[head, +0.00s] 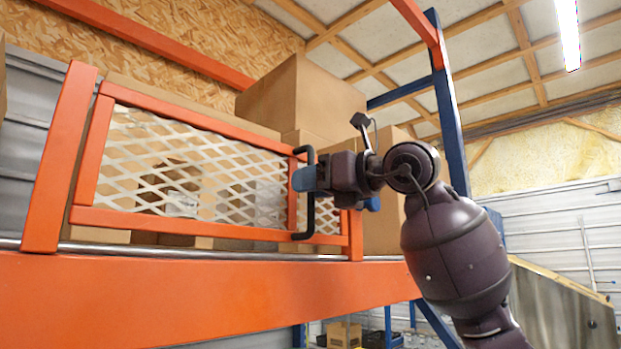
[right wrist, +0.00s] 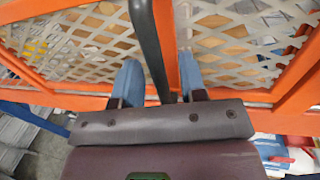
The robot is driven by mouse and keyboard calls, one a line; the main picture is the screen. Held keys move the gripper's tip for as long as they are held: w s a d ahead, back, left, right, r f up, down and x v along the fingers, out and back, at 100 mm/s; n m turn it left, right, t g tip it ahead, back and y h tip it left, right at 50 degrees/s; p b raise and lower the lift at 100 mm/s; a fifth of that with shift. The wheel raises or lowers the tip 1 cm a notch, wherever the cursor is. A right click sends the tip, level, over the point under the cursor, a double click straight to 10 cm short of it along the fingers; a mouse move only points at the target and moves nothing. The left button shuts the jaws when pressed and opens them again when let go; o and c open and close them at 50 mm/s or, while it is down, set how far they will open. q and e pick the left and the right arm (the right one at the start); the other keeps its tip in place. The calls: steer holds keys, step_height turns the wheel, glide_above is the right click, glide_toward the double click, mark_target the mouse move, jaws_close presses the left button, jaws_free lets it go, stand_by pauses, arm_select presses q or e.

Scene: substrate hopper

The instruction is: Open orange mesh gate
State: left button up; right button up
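The orange mesh gate (head: 190,216) stands on the orange shelf beam, with white diamond mesh in an orange frame. It looks closed. A black bar handle (head: 309,205) is at its right side. My right gripper (head: 299,179) reaches the handle from the right. In the right wrist view its two blue fingers (right wrist: 158,84) are apart, and the black handle (right wrist: 149,45) runs between them with visible gaps on both sides. The mesh gate (right wrist: 92,40) fills the background there. My left gripper is in neither view.
Cardboard boxes (head: 300,95) stand behind the gate on the shelf. The wide orange beam (head: 200,295) runs below the gate. A blue upright post (head: 450,120) stands behind my right arm. The space in front of the gate appears free.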

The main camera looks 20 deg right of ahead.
steer(key=shift+w+a, duration=0.15)
jaws_close()
stand_by(0.4)
